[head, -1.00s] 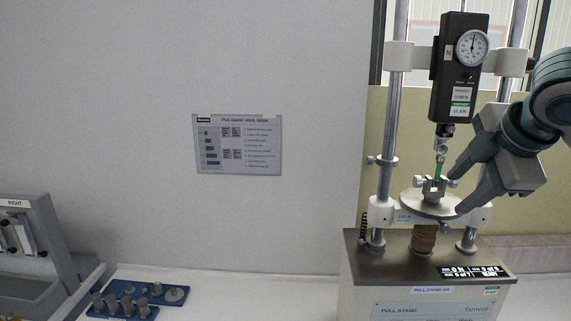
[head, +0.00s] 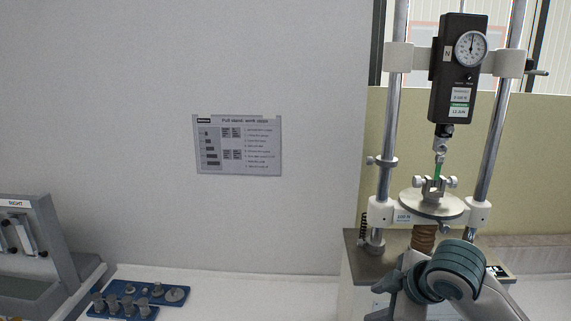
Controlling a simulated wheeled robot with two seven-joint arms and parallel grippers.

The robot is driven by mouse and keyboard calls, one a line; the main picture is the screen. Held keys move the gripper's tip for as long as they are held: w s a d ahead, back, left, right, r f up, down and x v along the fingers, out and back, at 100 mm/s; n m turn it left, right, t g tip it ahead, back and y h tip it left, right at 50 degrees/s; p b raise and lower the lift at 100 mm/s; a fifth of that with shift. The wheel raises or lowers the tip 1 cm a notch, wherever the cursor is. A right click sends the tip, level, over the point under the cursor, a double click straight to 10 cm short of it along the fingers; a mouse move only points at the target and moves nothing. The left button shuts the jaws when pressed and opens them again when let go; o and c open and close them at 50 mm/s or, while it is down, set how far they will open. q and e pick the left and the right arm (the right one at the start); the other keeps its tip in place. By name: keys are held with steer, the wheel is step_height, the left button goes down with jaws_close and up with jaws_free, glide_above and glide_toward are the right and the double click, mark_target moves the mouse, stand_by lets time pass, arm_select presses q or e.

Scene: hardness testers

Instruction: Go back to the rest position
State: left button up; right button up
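The pull stand (head: 355,255) stands at the right in the head view. Its black force gauge (head: 453,100) hangs between two steel columns. A green specimen (head: 438,171) sits upright between the gauge's hook and the clamp (head: 434,186) on the round plate (head: 428,206). My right arm is in front of the stand's base at the lower right, apart from the clamp. It covers much of the base's front and its display. The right gripper's fingers cannot be made out clearly. My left gripper is outside the picture.
A blue tray (head: 170,306) with several metal weights or fixtures lies on the white table at the lower left. A grey machine (head: 48,235) labelled RIGHT stands at the far left. A work-steps sheet (head: 238,146) hangs on the wall. The table between tray and stand is clear.

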steer(key=s+a+f+m+g, duration=0.1)
steer(key=s+f+m, duration=0.2)
steer(key=s+f, duration=0.45)
steer(key=s+a+f+m, duration=0.25)
steer(key=s+f, duration=0.25)
steer(key=f, duration=0.6)
steer(key=s+d+f+m+g+h, duration=0.1)
steer(key=s+d+f+m, duration=0.2)
steer(key=s+f, duration=0.5)
steer(key=s+d+f+m+g+h, duration=0.1)
steer(key=s+d+f+m, duration=0.3)
steer(key=s, duration=0.8)
step_height(320, 180, down, 33)
steer(key=s+g+b, duration=0.1)
steer(key=b, duration=0.5)
steer(key=s+d+f+b, duration=0.1)
steer(key=s+f+b, duration=0.1)
steer(key=s+f, duration=0.7)
steer(key=s+d+f+g+b, duration=0.1)
steer(key=s+f+b, duration=0.2)
steer(key=s+f, duration=0.6)
step_height(320, 180, down, 6)
steer(key=shift+s+d+n+g+h, duration=0.3)
steer(key=shift+d+n, duration=0.05)
steer(key=shift+d, duration=0.05)
